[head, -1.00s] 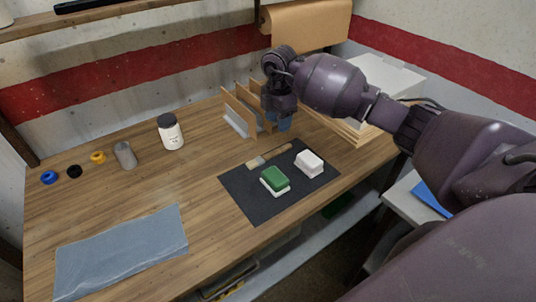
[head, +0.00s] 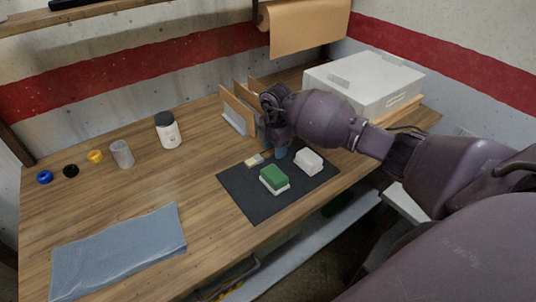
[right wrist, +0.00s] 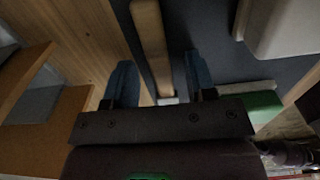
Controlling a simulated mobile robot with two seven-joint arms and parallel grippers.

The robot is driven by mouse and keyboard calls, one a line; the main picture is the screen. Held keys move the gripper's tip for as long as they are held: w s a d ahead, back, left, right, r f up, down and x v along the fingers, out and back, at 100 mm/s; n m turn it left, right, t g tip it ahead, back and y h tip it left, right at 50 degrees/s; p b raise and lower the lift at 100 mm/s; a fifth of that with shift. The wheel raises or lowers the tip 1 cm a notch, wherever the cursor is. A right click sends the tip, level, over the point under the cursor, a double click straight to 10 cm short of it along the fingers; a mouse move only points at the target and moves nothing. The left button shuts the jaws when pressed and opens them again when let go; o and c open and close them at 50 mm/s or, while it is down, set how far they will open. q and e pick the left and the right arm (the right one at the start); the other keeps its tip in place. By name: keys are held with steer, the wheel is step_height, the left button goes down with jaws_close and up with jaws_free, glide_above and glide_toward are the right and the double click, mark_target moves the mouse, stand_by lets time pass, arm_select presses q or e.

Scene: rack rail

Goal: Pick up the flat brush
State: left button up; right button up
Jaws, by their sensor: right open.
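The flat brush (head: 254,161) lies on the dark mat (head: 250,205), its handle largely hidden behind my right gripper (head: 280,152) in the head view. In the right wrist view, the brush's wooden handle (right wrist: 150,40) runs between the two blue fingers of my right gripper (right wrist: 160,76). The fingers stand apart, one on each side of the handle, with a gap on both sides. The light metal part of the brush shows near the gripper's palm edge. My left gripper is not in view.
A green-and-white sponge block (head: 273,179) and a white block (head: 308,161) lie on the mat near the gripper. A wooden rack (head: 236,110) stands just behind. A white box (head: 365,80) is at the back right. A white jar (head: 168,132) stands left, with free table around it.

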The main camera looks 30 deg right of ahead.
jaws_close()
steer(key=shift+r, duration=0.1)
